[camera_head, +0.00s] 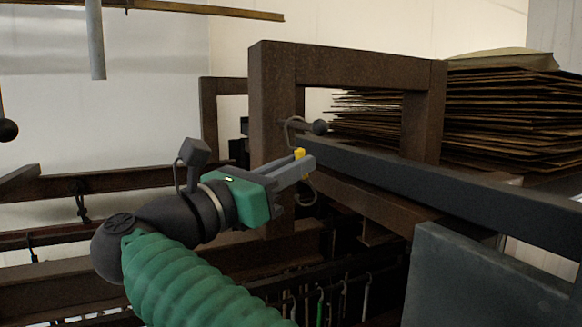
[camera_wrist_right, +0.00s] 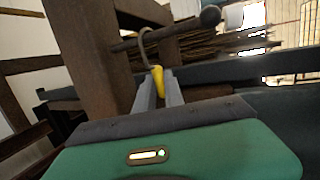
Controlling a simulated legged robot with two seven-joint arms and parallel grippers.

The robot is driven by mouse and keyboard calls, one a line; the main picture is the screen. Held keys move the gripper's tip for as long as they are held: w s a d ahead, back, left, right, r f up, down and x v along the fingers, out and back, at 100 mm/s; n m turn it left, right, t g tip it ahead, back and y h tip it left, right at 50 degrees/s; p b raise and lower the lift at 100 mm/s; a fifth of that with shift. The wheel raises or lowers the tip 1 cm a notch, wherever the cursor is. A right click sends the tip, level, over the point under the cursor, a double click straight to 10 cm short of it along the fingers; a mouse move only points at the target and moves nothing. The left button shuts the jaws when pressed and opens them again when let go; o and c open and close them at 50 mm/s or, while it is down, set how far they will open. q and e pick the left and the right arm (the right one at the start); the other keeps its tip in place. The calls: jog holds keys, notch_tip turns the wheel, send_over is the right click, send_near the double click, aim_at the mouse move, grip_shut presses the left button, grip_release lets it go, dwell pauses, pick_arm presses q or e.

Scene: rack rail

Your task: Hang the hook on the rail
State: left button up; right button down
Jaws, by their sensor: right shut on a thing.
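My right gripper (camera_head: 304,165) is shut on the yellow grip of a hook (camera_head: 300,154), just in front of a rusty brown post. The hook is a grey bent wire with an upper and a lower curve. A short dark rail (camera_wrist_right: 180,28) with a ball end (camera_head: 320,127) sticks out beside the post. In the right wrist view the hook's upper curve (camera_wrist_right: 143,43) overlaps the rail, between post and ball. I cannot tell whether it rests on the rail. My right gripper (camera_wrist_right: 159,97) also shows there, fingers on the yellow grip. My left gripper is out of view.
The rusty frame (camera_head: 272,100) stands close behind the gripper. A long dark beam (camera_head: 450,185) runs to the right, with stacked flat sheets (camera_head: 490,110) behind it. A grey panel (camera_head: 480,285) is at lower right. Several small hooks hang low in the middle.

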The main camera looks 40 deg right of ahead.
jog(key=shift+f, duration=0.1)
jog(key=shift+r, duration=0.75)
jog(key=shift+r+p, duration=0.1)
jog(key=shift+p, duration=0.25)
jog(key=shift+w+a+r, duration=0.15)
jog(key=shift+a+r, duration=0.4)
